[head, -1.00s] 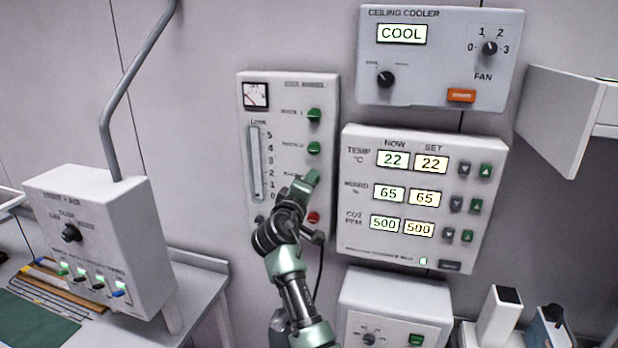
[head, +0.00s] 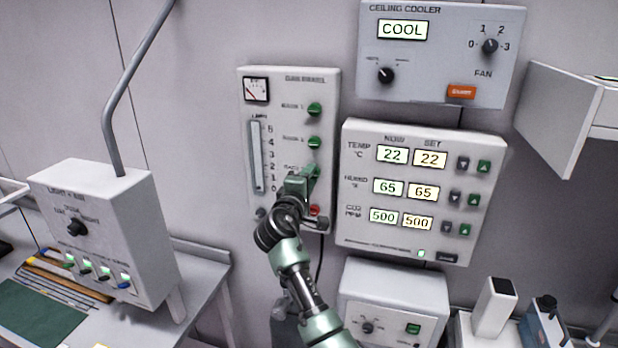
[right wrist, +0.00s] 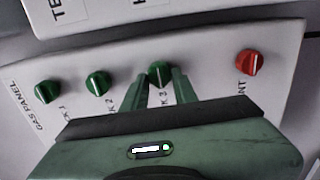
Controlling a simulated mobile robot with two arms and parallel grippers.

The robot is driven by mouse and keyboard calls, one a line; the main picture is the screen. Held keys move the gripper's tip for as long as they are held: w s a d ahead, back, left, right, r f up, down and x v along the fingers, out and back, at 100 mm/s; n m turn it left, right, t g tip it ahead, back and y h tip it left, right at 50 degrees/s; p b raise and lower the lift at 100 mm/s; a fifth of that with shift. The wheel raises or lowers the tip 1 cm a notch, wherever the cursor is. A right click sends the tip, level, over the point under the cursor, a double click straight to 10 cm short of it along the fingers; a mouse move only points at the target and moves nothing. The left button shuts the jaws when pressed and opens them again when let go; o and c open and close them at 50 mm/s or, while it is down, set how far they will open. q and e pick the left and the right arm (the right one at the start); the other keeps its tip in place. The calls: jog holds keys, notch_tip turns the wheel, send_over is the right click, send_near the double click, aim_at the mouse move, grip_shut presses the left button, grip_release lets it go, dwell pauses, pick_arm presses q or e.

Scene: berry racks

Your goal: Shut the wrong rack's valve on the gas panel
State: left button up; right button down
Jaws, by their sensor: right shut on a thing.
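The gas panel (head: 284,112) is a pale box on the wall with a gauge, a flow tube and a column of green valve knobs. The rack 1 valve (head: 315,109) and rack 2 valve (head: 315,142) are clear of my arm. My right gripper (head: 304,176) is at the rack 3 valve, which it partly hides. In the right wrist view, its two fingers are closed around the green rack 3 knob (right wrist: 160,71). The rack 1 knob (right wrist: 48,91) and rack 2 knob (right wrist: 97,83) stand to its left. My left gripper is out of view.
A red knob (right wrist: 249,62) sits beside rack 3 on the panel, just below my gripper in the head view. The climate display box (head: 420,248) is close on the right, the ceiling cooler box (head: 420,80) above it. A light box (head: 100,215) stands at left.

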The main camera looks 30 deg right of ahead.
jog(key=shift+d+r, duration=0.15)
jog(key=shift+r, duration=0.15)
jog(key=c, duration=1.1)
grip_release()
jog(key=shift+d+f, duration=0.15)
jog(key=shift+f, duration=0.15)
jog(key=b+v, duration=0.3)
jog(key=v, duration=0.4)
jog(key=shift+s+a, duration=0.25)
